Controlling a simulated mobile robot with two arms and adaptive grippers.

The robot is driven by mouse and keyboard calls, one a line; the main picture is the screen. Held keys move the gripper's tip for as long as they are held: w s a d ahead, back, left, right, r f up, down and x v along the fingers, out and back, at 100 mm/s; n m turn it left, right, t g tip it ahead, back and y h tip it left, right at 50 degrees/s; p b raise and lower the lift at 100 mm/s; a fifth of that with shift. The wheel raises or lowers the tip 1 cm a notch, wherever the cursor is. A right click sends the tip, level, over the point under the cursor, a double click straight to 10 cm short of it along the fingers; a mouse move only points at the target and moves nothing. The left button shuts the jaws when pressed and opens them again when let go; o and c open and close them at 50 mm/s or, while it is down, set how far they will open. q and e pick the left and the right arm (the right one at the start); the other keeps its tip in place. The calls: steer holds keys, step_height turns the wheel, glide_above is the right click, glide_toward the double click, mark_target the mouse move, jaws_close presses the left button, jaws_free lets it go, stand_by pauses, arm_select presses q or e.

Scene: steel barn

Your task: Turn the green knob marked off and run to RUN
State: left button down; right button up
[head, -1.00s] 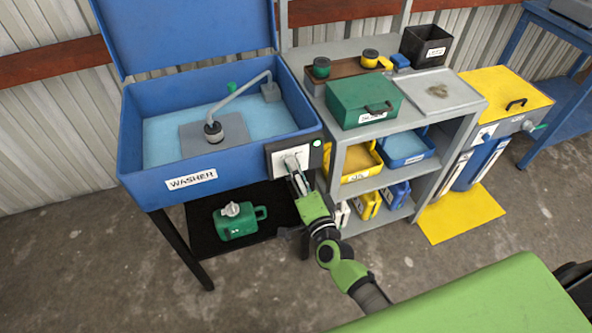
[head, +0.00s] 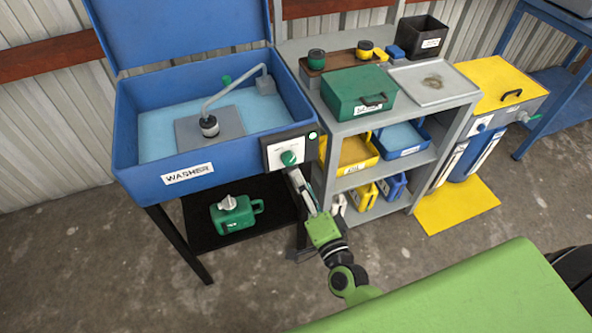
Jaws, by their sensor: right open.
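The green knob (head: 289,158) sits on the white plate of the control panel (head: 276,147) at the front right of the blue washer (head: 150,193). The marks around the knob are too small to read. A green light (head: 313,135) shows at the panel's upper right. My right gripper (head: 296,178) is open just below the knob, apart from it and empty as far as I can see. My left gripper is out of view.
A grey shelf unit (head: 443,118) with a green box (head: 357,91) and bins stands right of the washer. A yellow-topped cabinet (head: 490,85) stands farther right.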

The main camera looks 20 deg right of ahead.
steer(key=s, duration=0.4)
stand_by(0.4)
steer(key=s+f+n+g+y, duration=0.1)
steer(key=s+f+n+g, duration=0.35)
steer(key=f, duration=0.95)
steer(key=s+f+n+g, duration=0.35)
steer(key=s+f, duration=0.25)
steer(key=f, duration=0.9)
steer(key=s+d+f+n+g, duration=0.2)
steer(key=s+f, duration=0.4)
steer(key=s, duration=0.3)
steer(key=s+d+f+n+g+h, duration=0.1)
steer(key=s+d+f+n+g, duration=0.1)
steer(key=s+f, duration=0.4)
steer(key=s+d+f+n+g, duration=0.1)
steer(key=s+f+n+g, duration=0.3)
steer(key=s, duration=0.8)
step_height(320, 180, down, 3)
steer(key=shift+s+d+r+g+h, duration=0.2)
steer(key=shift+s+d+g+h, duration=0.1)
steer(key=shift+s+d+g, duration=0.15)
